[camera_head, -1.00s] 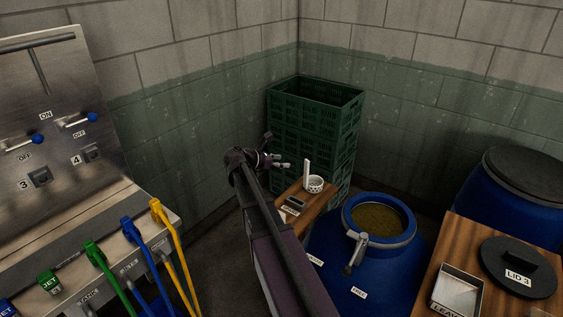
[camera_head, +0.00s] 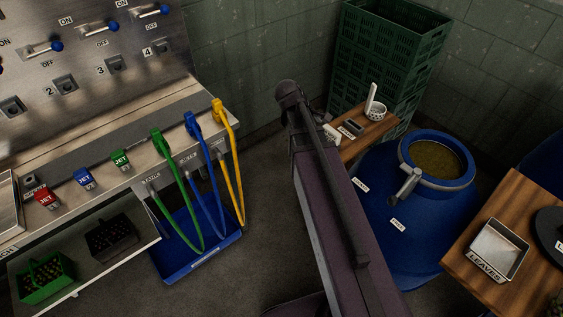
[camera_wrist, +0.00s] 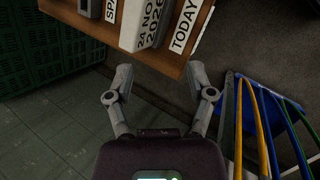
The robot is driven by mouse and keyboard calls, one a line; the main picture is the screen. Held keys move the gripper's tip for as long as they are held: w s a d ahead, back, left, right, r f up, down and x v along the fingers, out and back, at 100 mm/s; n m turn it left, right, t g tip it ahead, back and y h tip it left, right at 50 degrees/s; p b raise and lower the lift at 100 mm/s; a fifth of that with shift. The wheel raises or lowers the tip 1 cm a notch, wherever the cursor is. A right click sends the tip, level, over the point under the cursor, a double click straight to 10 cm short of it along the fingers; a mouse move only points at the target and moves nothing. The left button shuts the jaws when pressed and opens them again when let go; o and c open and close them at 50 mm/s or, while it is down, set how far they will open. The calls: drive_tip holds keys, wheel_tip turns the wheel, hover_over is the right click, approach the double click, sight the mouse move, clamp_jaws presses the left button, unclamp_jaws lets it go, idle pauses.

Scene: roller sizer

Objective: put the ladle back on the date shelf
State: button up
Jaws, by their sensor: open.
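The date shelf (camera_head: 382,128) is the small wooden board beside the crates. Its edge fills the top of the wrist view (camera_wrist: 143,52), with a grey date block (camera_wrist: 150,22) reading 24 NOV 2026 and a TODAY label. A white perforated cup with an upright handle (camera_head: 376,107), apparently the ladle, stands on the shelf in the head view. A grey handle-like piece (camera_head: 408,186) hangs at the barrel rim; I cannot tell what it is. My gripper (camera_wrist: 160,78) is open and empty, just below the shelf edge. In the head view my arm mostly hides it.
Green crates (camera_head: 391,57) stand stacked behind the shelf. A blue barrel (camera_head: 380,220) with an open top stands beside it. A wooden table (camera_head: 470,254) holds a LEAVES tray (camera_head: 498,251). Coloured hoses (camera_head: 211,185) hang from the left bench over a blue tray (camera_head: 194,246).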

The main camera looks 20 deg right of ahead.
drive_tip(key=s+a+f+m+y, duration=0.2)
drive_tip(key=s+a+m+y, duration=0.4)
drive_tip(key=a, duration=0.8)
drive_tip(key=s+m, duration=0.2)
drive_tip(key=s, duration=0.1)
drive_tip(key=shift+s+f, duration=0.3)
drive_tip(key=shift+s, duration=0.05)
